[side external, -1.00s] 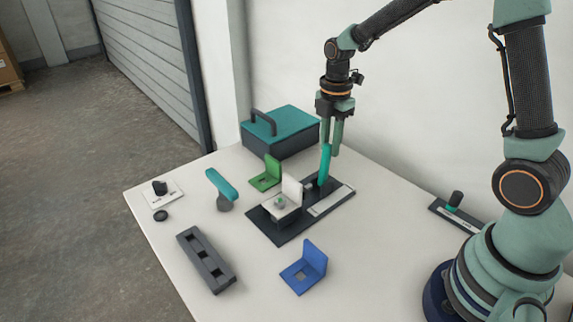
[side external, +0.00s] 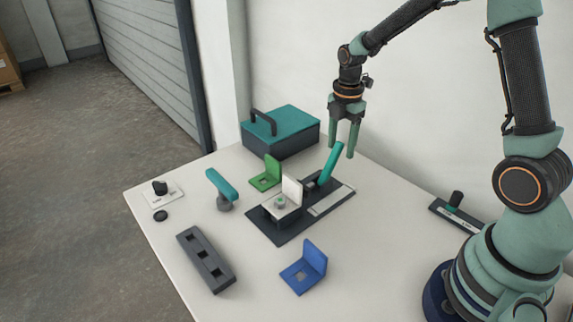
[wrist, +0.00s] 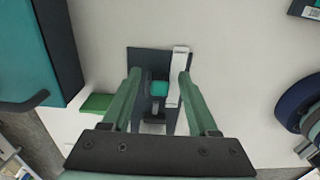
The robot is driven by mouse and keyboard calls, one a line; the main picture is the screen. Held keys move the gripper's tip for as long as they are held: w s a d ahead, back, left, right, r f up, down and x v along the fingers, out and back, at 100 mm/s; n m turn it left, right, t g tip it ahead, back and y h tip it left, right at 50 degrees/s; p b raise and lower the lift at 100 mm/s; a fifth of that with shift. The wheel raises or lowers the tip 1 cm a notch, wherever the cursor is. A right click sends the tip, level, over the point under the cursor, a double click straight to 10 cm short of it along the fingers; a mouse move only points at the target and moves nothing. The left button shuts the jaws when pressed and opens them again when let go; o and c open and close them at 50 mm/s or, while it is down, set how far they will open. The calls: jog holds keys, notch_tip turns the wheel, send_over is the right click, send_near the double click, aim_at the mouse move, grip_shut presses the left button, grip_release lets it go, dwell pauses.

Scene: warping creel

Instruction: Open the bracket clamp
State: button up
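The bracket clamp stands on a dark base plate (side external: 268,231), with its teal lever (side external: 331,163) leaning up and to the right. The lever's teal end also shows in the wrist view (wrist: 160,88), between my fingers in the picture. A white bracket (side external: 292,188) stands upright at the clamp's left part. My gripper (side external: 342,151) is open at the lever's upper end, with its fingers pointing down; both spread fingers show in the wrist view (wrist: 159,75). I cannot tell whether a finger touches the lever.
A teal-lidded toolbox (side external: 285,141) stands behind. A green bracket (side external: 272,172), a teal-handled tool (side external: 220,186), a dark slotted block (side external: 193,244) and a blue bracket (side external: 314,259) lie around the clamp. A small switch plate (side external: 164,193) sits at the left edge.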

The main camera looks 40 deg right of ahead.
jog(key=shift+r, duration=3.5)
notch_tip(320, 180, up, 12)
jog(key=s+a+f+m+t, duration=0.2)
jog(key=s+a+m, duration=0.2)
jog(key=m, duration=0.5)
jog(key=s+a+f+m+t, duration=0.1)
jog(key=s+a+m+t, duration=0.2)
jog(key=s+m, duration=0.5)
jog(key=shift+s+a+f+m+t, duration=0.3)
jog(key=shift+a+m, duration=0.2)
jog(key=shift+a, duration=0.2)
